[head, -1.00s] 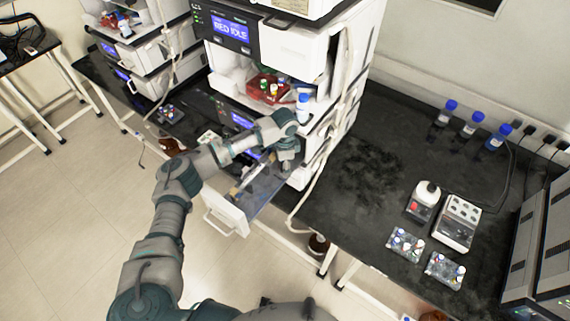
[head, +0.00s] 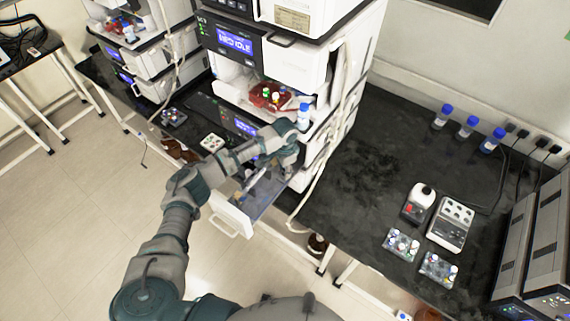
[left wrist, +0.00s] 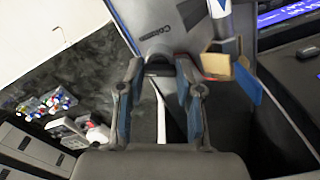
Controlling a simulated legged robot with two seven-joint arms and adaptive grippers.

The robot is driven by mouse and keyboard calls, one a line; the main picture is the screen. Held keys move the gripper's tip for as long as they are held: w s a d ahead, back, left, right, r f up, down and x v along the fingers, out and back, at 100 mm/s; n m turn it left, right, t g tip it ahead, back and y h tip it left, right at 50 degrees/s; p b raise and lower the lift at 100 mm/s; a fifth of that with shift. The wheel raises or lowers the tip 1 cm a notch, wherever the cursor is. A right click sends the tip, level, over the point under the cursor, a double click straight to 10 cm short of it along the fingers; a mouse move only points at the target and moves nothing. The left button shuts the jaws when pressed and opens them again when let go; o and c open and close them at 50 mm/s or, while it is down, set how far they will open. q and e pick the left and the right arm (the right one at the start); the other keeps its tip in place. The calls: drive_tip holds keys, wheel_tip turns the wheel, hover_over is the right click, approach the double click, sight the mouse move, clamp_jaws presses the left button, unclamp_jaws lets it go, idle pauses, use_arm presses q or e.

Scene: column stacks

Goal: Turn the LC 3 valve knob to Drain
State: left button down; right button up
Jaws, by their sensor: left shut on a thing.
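My left gripper (head: 283,158) reaches into the open drawer (head: 228,212) of the middle column stack (head: 294,65); my arm covers much of that spot. In the left wrist view its two fingers (left wrist: 159,80) stand either side of a small dark knob-like part (left wrist: 158,68) on a grey panel (left wrist: 160,22) with lettering that seems to begin "Column". The fingers are shut on this part, which I take for the valve knob. Its pointer and any Drain mark cannot be made out, and no LC 3 label is legible. My right gripper is not in view.
A red tray with bottles (head: 268,97) and a blue-capped bottle (head: 303,115) stand just above my gripper. Another stack (head: 143,55) is at the left. The black bench (head: 350,165) at the right holds vial racks and small devices. A tube hangs beside the drawer.

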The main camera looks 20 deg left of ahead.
use_arm(q)
drive_tip(key=shift+r+n+p, duration=0.1)
drive_tip(key=shift+n+p, duration=0.25)
drive_tip(key=shift+n, duration=0.65)
drive_tip(key=n, duration=0.2)
drive_tip(key=shift+n, duration=0.3)
drive_tip(key=n, duration=0.5)
drive_tip(key=shift+n, duration=2.2)
drive_tip(key=c, duration=0.8)
unclamp_jaws()
drive_tip(key=shift+o, duration=0.2)
wheel_tip(320, 180, up, 12)
drive_tip(key=shift+w, duration=0.15)
